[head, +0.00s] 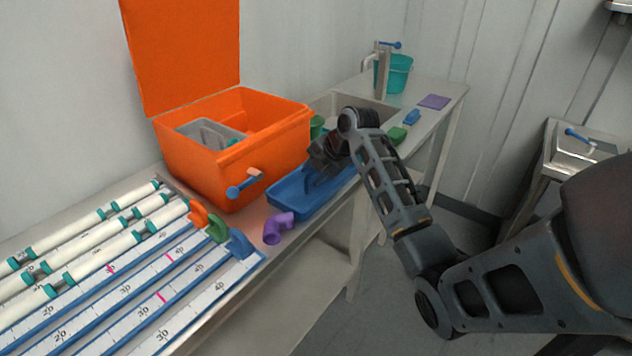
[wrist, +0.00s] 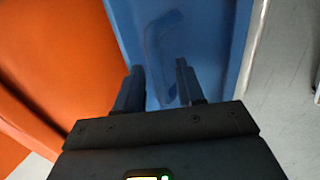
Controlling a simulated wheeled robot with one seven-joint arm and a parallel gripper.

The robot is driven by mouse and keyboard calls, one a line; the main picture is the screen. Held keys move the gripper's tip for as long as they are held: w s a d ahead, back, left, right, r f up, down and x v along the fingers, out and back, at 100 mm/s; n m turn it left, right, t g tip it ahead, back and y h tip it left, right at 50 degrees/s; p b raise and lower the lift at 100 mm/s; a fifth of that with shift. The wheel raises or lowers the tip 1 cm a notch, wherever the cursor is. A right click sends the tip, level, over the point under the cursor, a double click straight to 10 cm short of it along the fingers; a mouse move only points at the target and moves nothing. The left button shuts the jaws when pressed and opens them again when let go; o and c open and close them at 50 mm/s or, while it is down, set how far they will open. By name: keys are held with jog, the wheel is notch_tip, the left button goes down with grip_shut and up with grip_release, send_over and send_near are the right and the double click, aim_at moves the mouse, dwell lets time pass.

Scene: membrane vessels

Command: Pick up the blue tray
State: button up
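The blue tray (head: 286,203) lies on the bench to the right of the orange case, near the bench's front edge. In the wrist view the tray (wrist: 214,35) fills the upper middle, with a curved blue shape (wrist: 160,42) over its floor; I cannot tell what that shape is. My gripper (head: 314,184) is over the tray, and the arm hides the tray's far right part. In the wrist view my gripper's fingers (wrist: 158,68) stand apart with nothing visibly clamped between them. I cannot tell whether they touch the tray.
The open orange case (head: 270,145) stands close behind and left of the tray. A purple elbow (head: 278,228) lies in front of the tray. White tubes (head: 120,245) and ruled blue-edged strips (head: 190,275) cover the left bench. A sink (head: 375,112) and green block (head: 397,134) are beyond.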

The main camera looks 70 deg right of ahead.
aim_at(314, 170)
grip_shut()
dwell(0.4)
jog(key=shift+r, duration=0.1)
jog(key=shift+r, duration=0.65)
notch_tip(314, 170, up, 3)
jog(key=shift+f+b, duration=0.15)
jog(key=shift+b, duration=0.35)
jog(key=s+d+r+b, duration=0.2)
jog(key=s+r, duration=0.4)
jog(key=s, duration=0.5)
jog(key=shift+d+r, duration=0.4)
jog(key=shift+d, duration=0.25)
